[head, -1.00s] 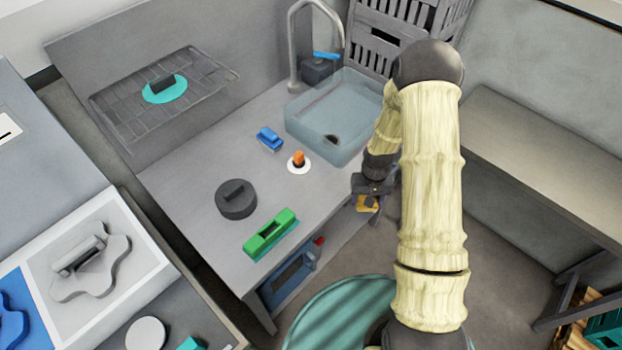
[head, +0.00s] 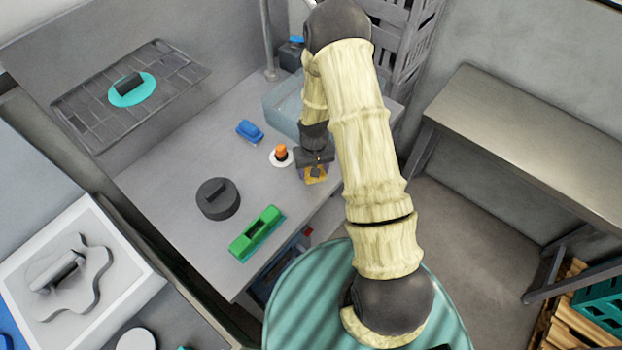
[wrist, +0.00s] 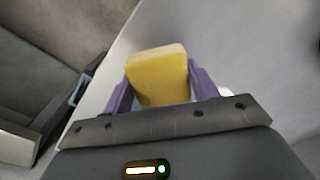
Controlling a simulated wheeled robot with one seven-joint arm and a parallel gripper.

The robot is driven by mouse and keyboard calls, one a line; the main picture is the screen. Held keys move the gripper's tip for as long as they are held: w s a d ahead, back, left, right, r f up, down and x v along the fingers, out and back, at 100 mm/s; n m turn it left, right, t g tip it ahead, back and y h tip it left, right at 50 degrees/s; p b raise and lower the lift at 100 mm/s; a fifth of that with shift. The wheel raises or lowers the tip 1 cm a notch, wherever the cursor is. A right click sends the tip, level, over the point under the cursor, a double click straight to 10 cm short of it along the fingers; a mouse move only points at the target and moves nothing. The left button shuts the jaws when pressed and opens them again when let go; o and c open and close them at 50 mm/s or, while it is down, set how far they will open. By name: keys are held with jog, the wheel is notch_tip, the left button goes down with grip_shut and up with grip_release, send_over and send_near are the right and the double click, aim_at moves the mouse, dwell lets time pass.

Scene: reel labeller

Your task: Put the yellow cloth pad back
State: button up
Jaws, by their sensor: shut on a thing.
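The yellow cloth pad (wrist: 158,76) is a small block held between the two purple fingers of my gripper (wrist: 160,88) in the wrist view. In the head view my gripper (head: 315,170) is shut on the pad (head: 316,178), over the right side of the grey worktop (head: 195,245), near its edge. Most of the pad is hidden by the gripper there. Whether the pad touches the worktop I cannot tell.
Beside my gripper an orange-topped piece (head: 281,152) stands on a white disc. A blue block (head: 250,131), a dark round piece (head: 217,199) and a green block (head: 257,234) are on the worktop.

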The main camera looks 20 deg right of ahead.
jog(key=shift+w, duration=0.1)
jog(key=shift+w+m+b, duration=0.2)
jog(key=shift+m+b, duration=0.2)
jog(key=shift+b, duration=0.35)
jog(key=m+b, duration=0.1)
jog(key=r+m+b, duration=0.1)
jog(key=b, duration=0.1)
jog(key=shift+w+d, duration=0.1)
jog(key=shift+w, duration=0.2)
jog(key=r+m+b, duration=0.1)
jog(key=m+b, duration=0.1)
jog(key=b, duration=0.1)
jog(key=r+m+b, duration=0.3)
jog(key=m+b, duration=0.1)
jog(key=b, duration=0.1)
jog(key=shift+s+r+m+b, duration=0.3)
jog(key=shift+s+r+m, duration=0.05)
jog(key=shift+r+m, duration=0.05)
jog(key=shift+s+r+m, duration=0.3)
jog(key=shift+r+m, duration=0.3)
jog(key=shift+r, duration=0.15)
jog(key=shift+f, duration=3.15)
jog(key=shift+f, duration=1.85)
